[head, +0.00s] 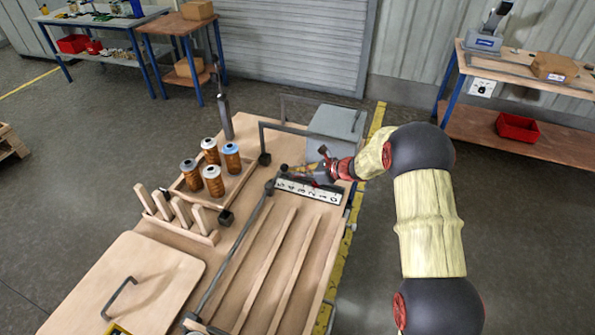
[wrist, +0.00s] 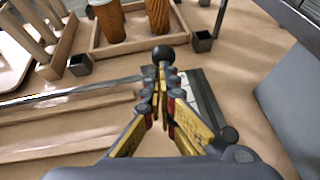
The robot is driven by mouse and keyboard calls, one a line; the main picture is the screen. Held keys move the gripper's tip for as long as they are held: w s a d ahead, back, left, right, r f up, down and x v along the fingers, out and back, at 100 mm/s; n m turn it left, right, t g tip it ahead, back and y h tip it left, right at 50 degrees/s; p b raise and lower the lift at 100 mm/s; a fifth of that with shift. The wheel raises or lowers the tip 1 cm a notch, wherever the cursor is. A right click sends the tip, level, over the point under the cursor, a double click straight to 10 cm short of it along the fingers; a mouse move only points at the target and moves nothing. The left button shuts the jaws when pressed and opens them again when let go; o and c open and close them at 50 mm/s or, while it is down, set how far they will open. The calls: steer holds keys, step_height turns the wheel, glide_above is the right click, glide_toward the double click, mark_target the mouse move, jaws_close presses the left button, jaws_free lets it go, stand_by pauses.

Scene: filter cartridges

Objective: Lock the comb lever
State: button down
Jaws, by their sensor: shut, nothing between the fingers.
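A long grey rod (head: 236,246) runs along the bench between the wooden slats and the peg rack; I take it as part of the comb lever, but cannot be sure. A dark round knob (wrist: 163,54) sits at its far end, just beyond my fingertips in the wrist view. A second dark knob (wrist: 228,138) shows right of my fingers. My gripper (head: 284,169) is shut and empty, low above the white numbered strip (head: 309,191). In the wrist view its fingertips (wrist: 160,75) meet close to the first knob; whether they touch it is unclear.
Several orange-brown cartridges (head: 213,181) stand in a wooden tray (head: 186,195) left of my gripper. A wooden peg rack (head: 178,224) and a handled board (head: 140,283) lie nearer. A grey box (head: 336,128) stands behind my gripper. The slatted area (head: 280,262) is empty.

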steer(key=w+a+r+g+h+p, duration=0.1)
steer(key=a+p, duration=0.4)
steer(key=p, duration=0.6)
steer(key=w+a+r+g+h+p, duration=0.1)
steer(key=w+a+r+h+p, duration=0.2)
steer(key=p, duration=0.9)
steer(key=shift+w+a+g+h, duration=0.35)
steer(key=shift+a+h, duration=0.35)
steer(key=shift+a, duration=1.05)
steer(key=shift+r, duration=0.1)
